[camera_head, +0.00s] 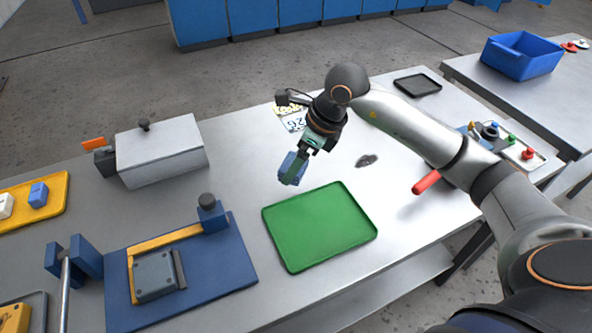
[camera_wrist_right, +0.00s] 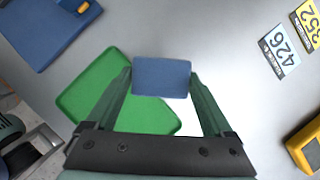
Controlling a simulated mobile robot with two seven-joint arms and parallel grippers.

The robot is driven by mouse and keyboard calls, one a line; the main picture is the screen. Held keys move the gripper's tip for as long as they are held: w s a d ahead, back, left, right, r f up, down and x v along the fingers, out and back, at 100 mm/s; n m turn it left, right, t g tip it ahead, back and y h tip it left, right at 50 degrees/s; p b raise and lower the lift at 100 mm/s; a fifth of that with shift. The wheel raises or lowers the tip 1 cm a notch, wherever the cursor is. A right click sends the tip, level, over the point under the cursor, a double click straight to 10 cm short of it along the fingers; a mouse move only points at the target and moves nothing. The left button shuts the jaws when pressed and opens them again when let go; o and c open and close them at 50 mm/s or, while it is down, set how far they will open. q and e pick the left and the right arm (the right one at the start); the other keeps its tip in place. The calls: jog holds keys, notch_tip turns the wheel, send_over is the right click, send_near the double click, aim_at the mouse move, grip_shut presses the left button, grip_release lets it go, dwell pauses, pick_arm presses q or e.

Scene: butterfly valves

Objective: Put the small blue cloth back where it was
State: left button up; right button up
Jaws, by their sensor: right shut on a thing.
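The small blue cloth (camera_head: 292,168) is held between the fingers of my right gripper (camera_head: 302,153), up and left of the green tray (camera_head: 320,227) in the head view. In the right wrist view the cloth (camera_wrist_right: 162,77) shows as a blue folded block between the two fingertips, with the green tray (camera_wrist_right: 85,95) partly behind it. The cloth looks raised above the table; its exact height is hard to tell. The green tray is empty in the head view. My left gripper is not in view.
A grey box (camera_head: 160,152) and a blue fixture board (camera_head: 215,270) stand left of the tray. Number plates (camera_head: 292,122) lie behind my gripper. A dark patch (camera_head: 367,160) and a red handle (camera_head: 426,182) are to the right.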

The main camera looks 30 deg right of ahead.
jog(key=w+f, duration=0.1)
jog(key=w+d+f, duration=0.1)
jog(key=shift+f, duration=1.85)
jog(key=shift+f, duration=0.2)
jog(key=o, duration=0.9)
jog(key=shift+r, duration=0.1)
jog(key=shift+r+p, duration=0.25)
jog(key=shift+p, duration=0.2)
jog(key=v, duration=1.1)
jog(key=shift+s+d+r, duration=0.1)
jog(key=shift+r, duration=0.25)
